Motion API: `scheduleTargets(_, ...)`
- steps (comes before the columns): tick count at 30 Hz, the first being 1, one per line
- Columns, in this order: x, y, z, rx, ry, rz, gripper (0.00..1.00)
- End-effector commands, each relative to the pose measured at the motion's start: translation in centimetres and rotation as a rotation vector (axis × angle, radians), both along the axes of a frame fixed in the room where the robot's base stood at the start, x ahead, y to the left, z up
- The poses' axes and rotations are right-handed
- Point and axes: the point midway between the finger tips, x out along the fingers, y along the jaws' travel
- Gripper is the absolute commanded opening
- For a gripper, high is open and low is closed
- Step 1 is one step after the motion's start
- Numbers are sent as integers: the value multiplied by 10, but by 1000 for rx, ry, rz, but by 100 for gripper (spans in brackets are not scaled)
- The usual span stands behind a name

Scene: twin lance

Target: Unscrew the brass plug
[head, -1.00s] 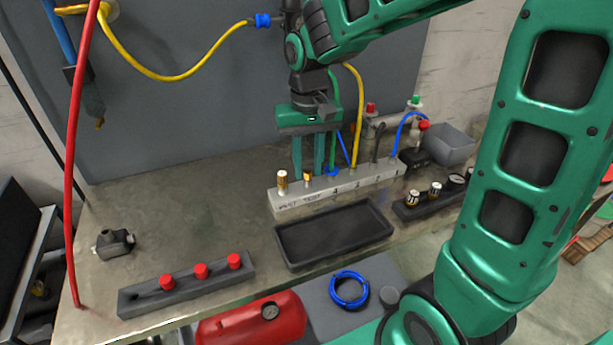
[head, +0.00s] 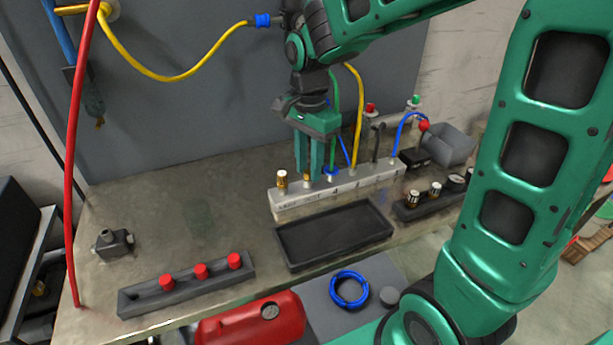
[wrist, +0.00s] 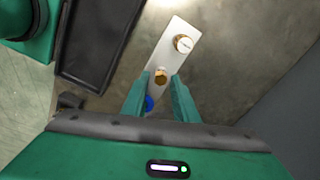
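The pale manifold block (head: 340,190) lies on the bench with a row of fittings on top. The brass plug (head: 307,178) sits upright in it, second from the left end. It also shows in the wrist view as a brass hex head (wrist: 160,77). A taller brass fitting with a white top (head: 282,179) stands at the left end. My gripper (head: 308,176) points down over the block. In the wrist view my gripper (wrist: 160,78) is open, with its fingertips on either side of the plug and small gaps showing. Fingertip height against the plug is hard to tell.
Blue, yellow and black hoses rise from the block right of my gripper. An empty dark tray (head: 333,235) lies in front. A rack with red caps (head: 190,284) is at the front left. Bare bench (head: 190,190) lies left of the block.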

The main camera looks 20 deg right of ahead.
Motion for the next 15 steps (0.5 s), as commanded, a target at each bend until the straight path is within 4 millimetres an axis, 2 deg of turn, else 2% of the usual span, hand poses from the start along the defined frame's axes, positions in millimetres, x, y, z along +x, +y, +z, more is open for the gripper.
scheduleTargets(6, 0, 0, 0, 0, 0, -7, 27)
scheduleTargets(9, 0, 0, 0, 0, 0, -7, 3)
scheduleTargets(10, 0, 0, 0, 0, 0, -7, 0)
scheduleTargets(15, 0, 0, 0, 0, 1, 5, 0)
